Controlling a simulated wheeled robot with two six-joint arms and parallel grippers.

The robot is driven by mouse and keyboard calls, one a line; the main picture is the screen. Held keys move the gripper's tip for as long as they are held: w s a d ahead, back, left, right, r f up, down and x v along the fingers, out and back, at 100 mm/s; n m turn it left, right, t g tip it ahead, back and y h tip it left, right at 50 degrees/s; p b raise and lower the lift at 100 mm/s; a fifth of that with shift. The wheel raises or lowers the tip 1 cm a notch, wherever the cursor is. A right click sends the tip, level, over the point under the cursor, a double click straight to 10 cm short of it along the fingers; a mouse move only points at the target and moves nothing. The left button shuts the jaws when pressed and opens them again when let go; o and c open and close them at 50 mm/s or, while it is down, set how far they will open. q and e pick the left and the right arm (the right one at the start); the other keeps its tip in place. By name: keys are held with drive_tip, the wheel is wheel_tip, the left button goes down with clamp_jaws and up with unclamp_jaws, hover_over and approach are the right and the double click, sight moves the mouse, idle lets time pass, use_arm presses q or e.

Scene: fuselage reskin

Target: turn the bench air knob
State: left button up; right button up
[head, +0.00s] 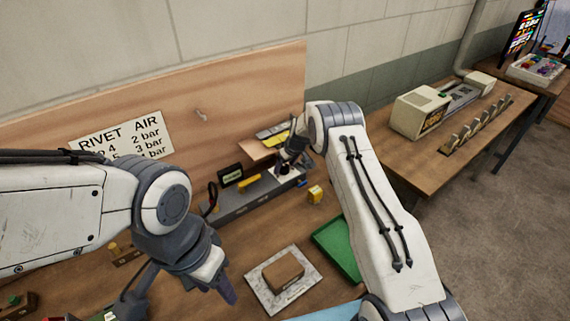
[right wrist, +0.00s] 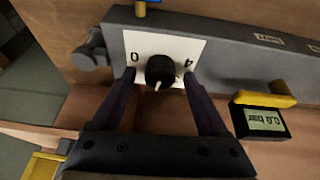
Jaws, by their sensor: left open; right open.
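The black bench air knob (right wrist: 160,71) sits on a white dial plate (right wrist: 196,45) marked 0 and 4, its pale pointer line towards the picture's bottom. My right gripper (right wrist: 161,82) is open, its two fingers on either side of the knob; I cannot tell whether they touch it. A small display (right wrist: 265,121) seems to read 0.0 bar. My left gripper (head: 228,290) is open and empty over the bench front.
A RIVET AIR sign (head: 118,136) with bar values is on the wooden back board. A yellow lever (right wrist: 262,98) is beside the display. A grey plate (head: 258,294) with a brown block (head: 284,271) and a green tray (head: 335,246) lie on the bench.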

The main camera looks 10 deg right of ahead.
drive_tip(key=shift+f, duration=0.1)
clamp_jaws()
drive_tip(key=shift+m+b, duration=0.3)
drive_tip(key=shift+m+h, duration=0.3)
drive_tip(key=shift+m, duration=0.2)
unclamp_jaws()
